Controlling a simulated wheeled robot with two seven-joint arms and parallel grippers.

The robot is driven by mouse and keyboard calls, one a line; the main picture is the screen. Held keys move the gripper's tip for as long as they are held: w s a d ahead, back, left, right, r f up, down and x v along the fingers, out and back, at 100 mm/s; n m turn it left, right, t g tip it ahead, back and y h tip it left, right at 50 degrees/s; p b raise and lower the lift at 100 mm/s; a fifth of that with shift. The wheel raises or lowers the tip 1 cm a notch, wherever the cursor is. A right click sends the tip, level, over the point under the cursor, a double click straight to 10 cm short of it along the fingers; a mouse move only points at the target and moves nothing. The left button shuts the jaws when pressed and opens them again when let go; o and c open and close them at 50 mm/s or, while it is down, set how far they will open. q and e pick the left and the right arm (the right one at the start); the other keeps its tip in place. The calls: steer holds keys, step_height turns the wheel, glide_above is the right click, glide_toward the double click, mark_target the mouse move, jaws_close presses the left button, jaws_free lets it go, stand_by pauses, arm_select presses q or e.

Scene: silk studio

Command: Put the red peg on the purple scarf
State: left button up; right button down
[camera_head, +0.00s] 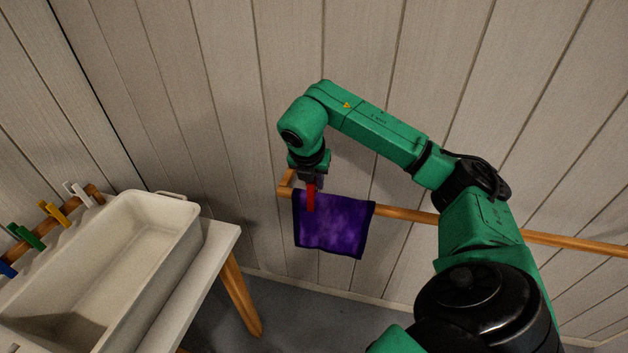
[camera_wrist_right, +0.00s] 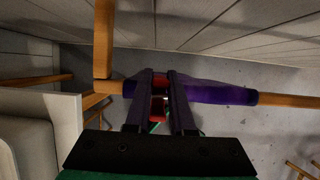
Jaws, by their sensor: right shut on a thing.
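The purple scarf (camera_head: 336,226) hangs over a wooden rail in the head view, near the rail's left end. The red peg (camera_head: 311,197) is at the scarf's top edge, left of its middle. My right gripper (camera_head: 311,182) is shut on the peg from above. In the right wrist view the gripper (camera_wrist_right: 160,82) has the red peg (camera_wrist_right: 160,105) between its fingers, over the purple scarf (camera_wrist_right: 215,92) on the rail. The fingers hide part of the peg, so I cannot tell how far it sits over the cloth. My left gripper is not in view.
The wooden rail (camera_head: 405,215) runs along the panelled wall to the right. A white basin (camera_head: 150,265) stands on a white table (camera_head: 215,250) at the left. Yellow (camera_head: 55,213), green (camera_head: 27,237), white (camera_head: 77,194) and blue (camera_head: 6,269) pegs sit on a wooden strip behind it.

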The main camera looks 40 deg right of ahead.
steer(key=shift+f, duration=0.25)
steer(key=c, duration=0.7)
jaws_free()
steer(key=shift+r, duration=0.1)
steer(key=v, duration=0.6)
steer(key=p+v, duration=0.5)
steer(key=v, duration=0.3)
steer(key=shift+a+r, duration=0.1)
